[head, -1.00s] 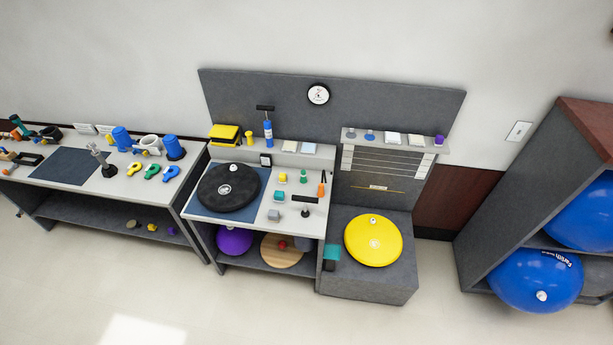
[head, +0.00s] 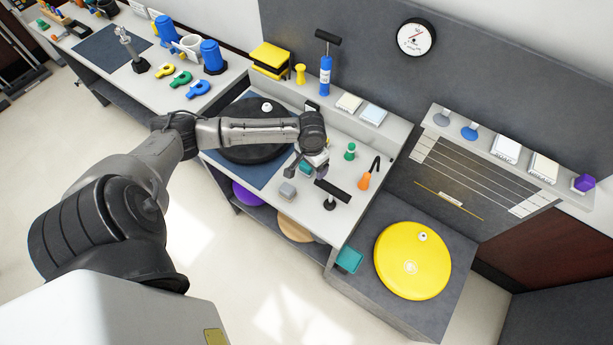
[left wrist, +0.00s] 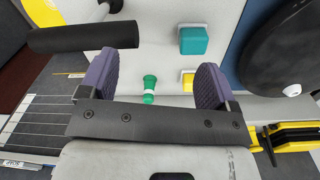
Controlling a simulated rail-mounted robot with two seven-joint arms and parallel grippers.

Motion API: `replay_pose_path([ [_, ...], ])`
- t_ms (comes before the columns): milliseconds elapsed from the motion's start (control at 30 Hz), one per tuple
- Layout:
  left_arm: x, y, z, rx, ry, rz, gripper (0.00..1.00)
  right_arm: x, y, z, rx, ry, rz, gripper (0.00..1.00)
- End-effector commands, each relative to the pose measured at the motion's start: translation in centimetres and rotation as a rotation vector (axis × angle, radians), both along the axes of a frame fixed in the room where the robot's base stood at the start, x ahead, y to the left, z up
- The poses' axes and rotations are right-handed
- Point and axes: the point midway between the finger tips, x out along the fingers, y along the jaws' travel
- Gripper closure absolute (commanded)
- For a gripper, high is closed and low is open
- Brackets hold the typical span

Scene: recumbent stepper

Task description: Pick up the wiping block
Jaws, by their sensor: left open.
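Several small blocks lie on the pale bench top; I cannot tell for sure which is the wiping block. A teal block (left wrist: 193,40) with a pale layer shows in the left wrist view, with a yellow block (left wrist: 188,82) below it, partly hidden by my gripper. In the head view the teal block (head: 306,169) is partly covered by my gripper, and a grey block (head: 287,190) lies nearer the front edge. My left gripper (head: 306,175) is open above the bench. Between its fingers (left wrist: 158,65) nothing is held. My right gripper is not in view.
A black T-handled tool (head: 332,188), a green knob (head: 350,152) and an orange-handled tool (head: 367,178) stand close by. A black disc (head: 235,148) lies to the left under my forearm. A yellow disc (head: 412,260) sits on the lower platform at right.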

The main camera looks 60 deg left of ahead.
Motion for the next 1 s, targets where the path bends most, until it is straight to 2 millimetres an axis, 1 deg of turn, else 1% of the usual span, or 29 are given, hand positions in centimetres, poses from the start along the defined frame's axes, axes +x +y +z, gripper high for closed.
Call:
replay_pose_path([
  [33, 0.8, 2.2, -0.7, 0.014, 0.003, 0.056, 0.17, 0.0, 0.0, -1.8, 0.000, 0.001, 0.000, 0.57],
  [100, 1.4, 4.3, -0.3, 0.017, 0.009, 0.122, 0.17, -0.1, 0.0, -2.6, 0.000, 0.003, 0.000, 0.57],
  [200, 1.9, 6.3, 0.2, 0.020, 0.011, 0.190, 0.17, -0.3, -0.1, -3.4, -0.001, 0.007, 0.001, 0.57],
  [300, 2.1, 7.4, 0.0, 0.018, 0.013, 0.228, 0.17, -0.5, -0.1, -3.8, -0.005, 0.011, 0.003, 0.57],
  [367, 2.2, 7.6, -0.6, 0.018, 0.014, 0.239, 0.17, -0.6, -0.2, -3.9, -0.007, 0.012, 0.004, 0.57],
  [600, 2.2, 7.7, -4.7, 0.018, 0.015, 0.243, 0.17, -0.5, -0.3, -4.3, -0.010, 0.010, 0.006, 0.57],
  [700, 2.2, 7.7, -6.1, 0.017, 0.015, 0.241, 0.17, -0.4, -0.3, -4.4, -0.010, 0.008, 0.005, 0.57],
  [833, 2.2, 7.7, -7.2, 0.018, 0.013, 0.241, 0.17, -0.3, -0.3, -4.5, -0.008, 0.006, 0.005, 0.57],
  [1000, 2.2, 7.7, -7.9, 0.018, 0.013, 0.239, 0.17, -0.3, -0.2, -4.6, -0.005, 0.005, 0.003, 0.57],
])
